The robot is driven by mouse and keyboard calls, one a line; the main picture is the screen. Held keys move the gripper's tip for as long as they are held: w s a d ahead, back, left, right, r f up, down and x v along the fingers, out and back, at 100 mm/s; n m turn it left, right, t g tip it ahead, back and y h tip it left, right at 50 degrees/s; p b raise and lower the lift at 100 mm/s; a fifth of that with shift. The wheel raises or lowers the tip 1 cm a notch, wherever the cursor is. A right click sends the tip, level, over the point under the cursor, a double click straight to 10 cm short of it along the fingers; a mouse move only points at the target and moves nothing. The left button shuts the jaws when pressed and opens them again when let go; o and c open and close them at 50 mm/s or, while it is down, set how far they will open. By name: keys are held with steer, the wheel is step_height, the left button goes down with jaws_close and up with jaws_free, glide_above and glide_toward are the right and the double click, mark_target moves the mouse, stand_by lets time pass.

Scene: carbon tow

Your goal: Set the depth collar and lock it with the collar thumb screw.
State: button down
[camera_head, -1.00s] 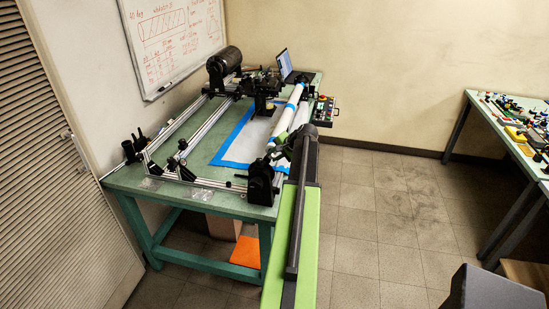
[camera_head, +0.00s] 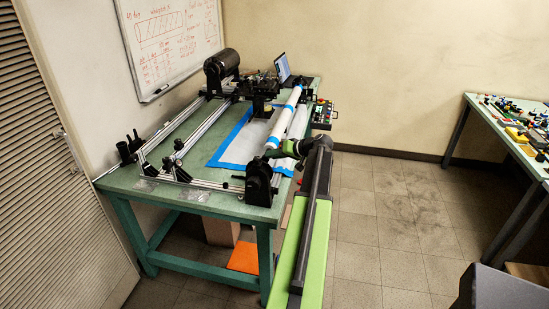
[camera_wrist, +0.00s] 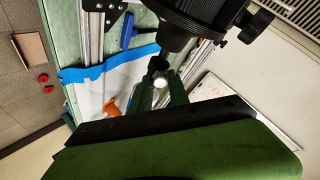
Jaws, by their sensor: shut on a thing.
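My gripper reaches in from the right at the near end of the work table in the head view (camera_head: 272,153), beside a black upright stand (camera_head: 259,184). In the wrist view its two dark green fingers (camera_wrist: 160,90) are closed around a small dark knob-like part (camera_wrist: 158,64) with a bright metallic end below it. This part may be the collar thumb screw, but I cannot be sure. A black cylindrical machine body (camera_wrist: 188,18) with a side knob (camera_wrist: 256,24) is just above the fingertips. I cannot pick out the depth collar with certainty.
The green table (camera_head: 190,203) carries aluminium rails (camera_head: 195,128), a long white tube (camera_head: 285,118), blue-taped sheeting (camera_head: 228,150) and a laptop (camera_head: 283,68). A control box (camera_head: 323,114) is at its right edge. Another cluttered table (camera_head: 510,135) is at far right; the floor between is clear.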

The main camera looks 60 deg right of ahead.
steer(key=shift+w+d+n, duration=0.1)
steer(key=shift+n, duration=0.5)
steer(key=shift+r+t+y+b, duration=0.1)
steer(key=shift+t+y+b, duration=0.2)
steer(key=c, duration=1.2)
jaws_free()
steer(key=shift+c, duration=0.2)
steer(key=p+v, duration=0.8)
steer(key=v, duration=0.9)
